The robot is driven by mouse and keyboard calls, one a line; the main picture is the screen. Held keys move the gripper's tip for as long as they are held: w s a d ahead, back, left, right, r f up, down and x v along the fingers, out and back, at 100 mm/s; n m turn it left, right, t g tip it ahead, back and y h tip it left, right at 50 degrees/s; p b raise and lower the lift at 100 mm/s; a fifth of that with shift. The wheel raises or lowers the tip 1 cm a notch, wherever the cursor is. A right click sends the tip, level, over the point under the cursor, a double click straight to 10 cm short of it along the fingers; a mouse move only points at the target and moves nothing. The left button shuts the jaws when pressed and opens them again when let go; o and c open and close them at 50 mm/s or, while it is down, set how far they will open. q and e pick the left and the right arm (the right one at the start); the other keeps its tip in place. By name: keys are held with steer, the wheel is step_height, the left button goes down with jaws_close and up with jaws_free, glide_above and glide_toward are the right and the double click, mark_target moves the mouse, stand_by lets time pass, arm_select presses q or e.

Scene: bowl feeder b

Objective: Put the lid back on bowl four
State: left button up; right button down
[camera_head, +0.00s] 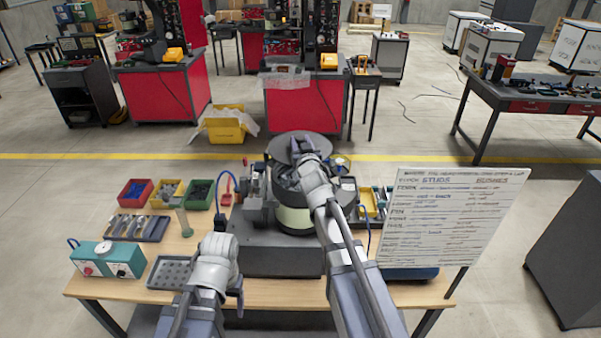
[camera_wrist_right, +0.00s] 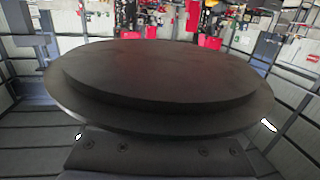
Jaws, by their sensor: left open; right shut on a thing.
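A dark round lid (camera_head: 284,149) is in my right gripper (camera_head: 305,160), above the bowl feeder at the middle of the bench. In the right wrist view the lid (camera_wrist_right: 165,80) fills the middle, broad and flat with a stepped rim. The feeder bowl (camera_head: 292,218) has a pale green side; my right arm and the lid hide much of its top. I cannot tell whether the lid touches it, and no number is readable on it. My left gripper (camera_head: 221,222) is open and empty, low over the bench left of the feeder.
Red, yellow and green bins (camera_head: 135,192) stand at the bench's back left. A teal control box (camera_head: 108,259) and a grey tray (camera_head: 172,273) lie at the front left. A white text board (camera_head: 450,218) stands at the right. Cables rise beside the feeder.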

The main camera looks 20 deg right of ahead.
step_height(320, 180, down, 10)
steer(key=b, duration=0.9)
steer(key=shift+r, duration=0.25)
steer(key=c, duration=0.9)
jaws_free()
steer(key=shift+f, duration=0.2)
steer(key=o, duration=0.4)
steer(key=shift+o, duration=0.2)
steer(key=shift+r, duration=0.15)
